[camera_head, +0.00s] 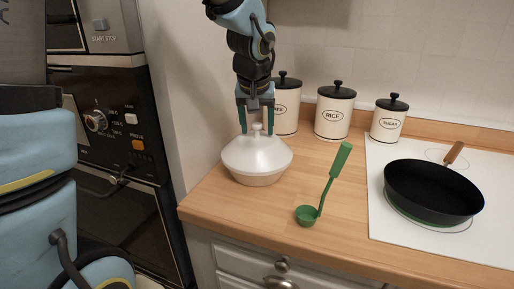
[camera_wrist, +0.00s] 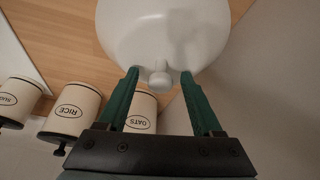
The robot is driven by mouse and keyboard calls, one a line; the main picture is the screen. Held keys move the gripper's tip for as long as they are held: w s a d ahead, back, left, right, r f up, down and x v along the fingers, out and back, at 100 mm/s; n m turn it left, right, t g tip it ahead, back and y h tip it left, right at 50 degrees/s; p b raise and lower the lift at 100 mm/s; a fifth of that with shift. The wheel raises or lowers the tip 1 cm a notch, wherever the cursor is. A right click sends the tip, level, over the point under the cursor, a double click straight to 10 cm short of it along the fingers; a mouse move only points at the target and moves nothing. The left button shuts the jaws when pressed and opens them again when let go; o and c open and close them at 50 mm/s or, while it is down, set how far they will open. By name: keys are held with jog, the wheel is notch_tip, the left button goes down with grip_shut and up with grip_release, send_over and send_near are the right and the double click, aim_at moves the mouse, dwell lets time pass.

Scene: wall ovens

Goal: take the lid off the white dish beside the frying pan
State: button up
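The white dish (camera_head: 256,177) stands on the wooden counter near its left end, with its white sloped lid (camera_head: 258,153) on top. The lid's small round knob (camera_head: 257,128) points up; the knob also shows in the wrist view (camera_wrist: 159,77). My gripper (camera_head: 256,130) is above the dish, pointing down, with its two green fingers apart on either side of the knob. In the wrist view my gripper (camera_wrist: 158,74) shows gaps between the fingers and the knob. The black frying pan (camera_head: 434,190) sits on the white cooktop at the right.
A green ladle (camera_head: 322,195) lies right of the dish. Cream canisters marked oats (camera_head: 287,108), rice (camera_head: 334,113) and sugar (camera_head: 388,121) stand along the back wall. A wall and oven (camera_head: 112,130) are left of the counter (camera_head: 345,222). Bare counter lies around the ladle.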

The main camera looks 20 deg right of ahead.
grip_shut()
dwell(0.3)
dwell(0.9)
